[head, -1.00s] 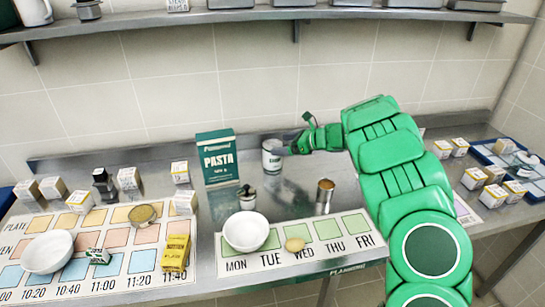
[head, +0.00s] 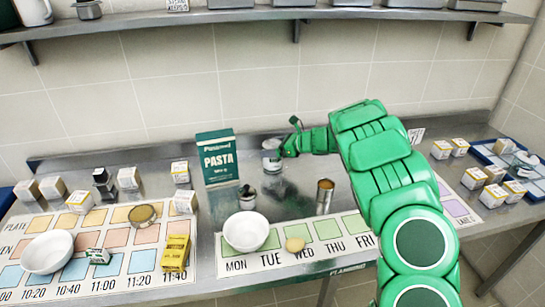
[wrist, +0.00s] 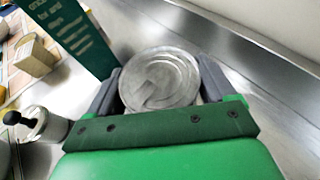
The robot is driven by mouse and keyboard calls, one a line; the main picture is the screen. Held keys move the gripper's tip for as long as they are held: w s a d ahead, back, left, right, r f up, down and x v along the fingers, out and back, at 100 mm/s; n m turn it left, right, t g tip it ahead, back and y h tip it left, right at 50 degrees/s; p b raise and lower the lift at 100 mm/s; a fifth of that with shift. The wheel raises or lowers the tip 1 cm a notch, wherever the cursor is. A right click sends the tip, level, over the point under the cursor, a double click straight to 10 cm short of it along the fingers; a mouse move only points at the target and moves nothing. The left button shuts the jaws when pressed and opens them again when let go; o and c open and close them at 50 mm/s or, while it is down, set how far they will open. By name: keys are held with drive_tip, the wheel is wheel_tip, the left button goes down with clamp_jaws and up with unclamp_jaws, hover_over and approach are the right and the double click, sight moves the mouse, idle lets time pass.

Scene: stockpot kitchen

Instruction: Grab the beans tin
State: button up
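A tin with a pale label (head: 271,160) stands upright on the steel counter, right of the pasta box; its label is too small to read. In the wrist view its round metal lid (wrist: 160,80) lies between the two dark fingers. My gripper (head: 284,139) is open, reaching in from the right with its fingers on either side of the tin. A narrow gap or light contact at the fingers cannot be told apart.
The green pasta box (head: 218,160) stands close left of the pale tin, and a small lidded jar (head: 247,198) in front. The wall is close behind.

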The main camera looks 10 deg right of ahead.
drive_tip(key=c, duration=0.5)
